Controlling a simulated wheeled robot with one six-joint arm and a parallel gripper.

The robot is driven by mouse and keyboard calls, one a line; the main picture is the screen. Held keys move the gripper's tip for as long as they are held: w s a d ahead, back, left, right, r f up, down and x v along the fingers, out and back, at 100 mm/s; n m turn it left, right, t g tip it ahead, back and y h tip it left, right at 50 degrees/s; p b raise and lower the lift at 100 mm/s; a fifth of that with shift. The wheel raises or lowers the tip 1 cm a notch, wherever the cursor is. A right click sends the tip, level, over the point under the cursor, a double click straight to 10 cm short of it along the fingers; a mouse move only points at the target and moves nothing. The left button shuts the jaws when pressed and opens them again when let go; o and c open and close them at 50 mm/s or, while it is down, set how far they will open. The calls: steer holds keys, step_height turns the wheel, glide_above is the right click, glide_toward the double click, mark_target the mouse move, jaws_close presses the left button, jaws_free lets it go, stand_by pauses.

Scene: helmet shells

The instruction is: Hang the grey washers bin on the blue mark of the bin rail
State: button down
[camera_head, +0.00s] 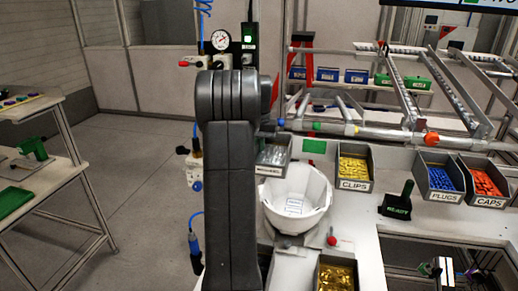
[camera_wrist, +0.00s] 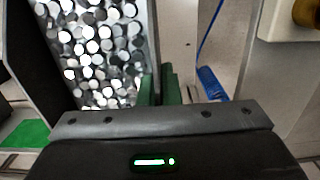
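The grey washers bin (camera_head: 273,154), full of silver washers, is at the left end of the bin row in the head view, partly hidden behind my arm. In the wrist view the bin (camera_wrist: 152,40) fills the upper left. My gripper (camera_wrist: 158,86) has its two green fingers close together on either side of the bin's wall, apparently pinching it. My gripper is hidden in the head view. Whether the bin is lifted is unclear.
The clips bin (camera_head: 355,167), plugs bin (camera_head: 440,178) and caps bin (camera_head: 485,181) stand to the right. A white helmet shell (camera_head: 297,198) lies just in front of the washers bin. A black READY stand (camera_head: 398,201) sits between the clips and plugs bins.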

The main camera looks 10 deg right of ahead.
stand_by(0.3)
steer(key=c, duration=1.6)
jaws_free()
steer(key=shift+o, duration=0.2)
steer(key=r, duration=1.3)
steer(key=shift+w+d+r, duration=0.15)
steer(key=shift+w+r, duration=0.15)
steer(key=shift+r, duration=0.05)
steer(key=f, duration=1.3)
steer(key=shift+s+f, duration=0.3)
steer(key=shift+r, duration=0.5)
